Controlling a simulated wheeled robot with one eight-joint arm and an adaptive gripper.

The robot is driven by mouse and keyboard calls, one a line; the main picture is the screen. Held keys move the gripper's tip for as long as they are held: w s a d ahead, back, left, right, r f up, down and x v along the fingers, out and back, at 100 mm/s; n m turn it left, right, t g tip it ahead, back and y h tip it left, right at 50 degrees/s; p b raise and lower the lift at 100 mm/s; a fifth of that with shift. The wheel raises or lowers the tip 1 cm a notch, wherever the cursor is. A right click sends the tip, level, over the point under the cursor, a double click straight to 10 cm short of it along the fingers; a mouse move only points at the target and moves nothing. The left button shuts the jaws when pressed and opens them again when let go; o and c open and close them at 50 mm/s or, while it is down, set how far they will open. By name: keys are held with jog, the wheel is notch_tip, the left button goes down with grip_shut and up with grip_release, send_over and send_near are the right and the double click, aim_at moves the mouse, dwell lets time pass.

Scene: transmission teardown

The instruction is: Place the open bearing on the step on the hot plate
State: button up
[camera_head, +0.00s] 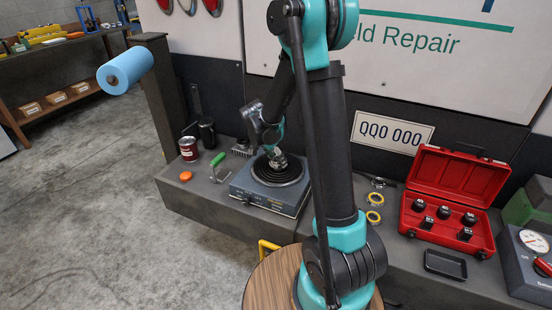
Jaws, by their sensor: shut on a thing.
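The hot plate (262,200) is a grey-blue box on the bench, left of my arm. A round black stepped piece with concentric rings (277,174) sits on its top. My gripper (277,158) is directly above the middle of this piece, pointing down, and is shut on a small grey metallic ring-like thing (279,162), which looks like the open bearing. The bearing is small and partly covered by the fingers. I cannot tell whether it touches the stepped piece.
Left of the hot plate are a green-handled tool (218,164), an orange cap (185,176), a red can (188,148) and a black cup (207,133). Two yellow-edged rings (375,198) and an open red case (447,205) lie right of my arm, with a black tray (446,265) in front.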

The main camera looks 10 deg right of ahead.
jog(key=o, duration=1.4)
jog(key=shift+f, duration=0.1)
jog(key=v, duration=1.2)
jog(key=s+d+f+n+y, duration=0.1)
jog(key=s+d+f+n, duration=0.1)
jog(key=s, duration=0.5)
jog(key=s+d+f+n+t+y, duration=0.1)
jog(key=s+d+f+n, duration=0.1)
jog(key=s+d+n, duration=0.2)
jog(key=s+d+f+n+t+y, duration=0.1)
jog(key=s+n, duration=0.4)
jog(key=s, duration=0.7)
notch_tip(320, 180, down, 2)
jog(key=shift+s+d+f+n+y, duration=0.15)
jog(key=shift+d+n+y, duration=0.25)
jog(key=shift+d, duration=0.5)
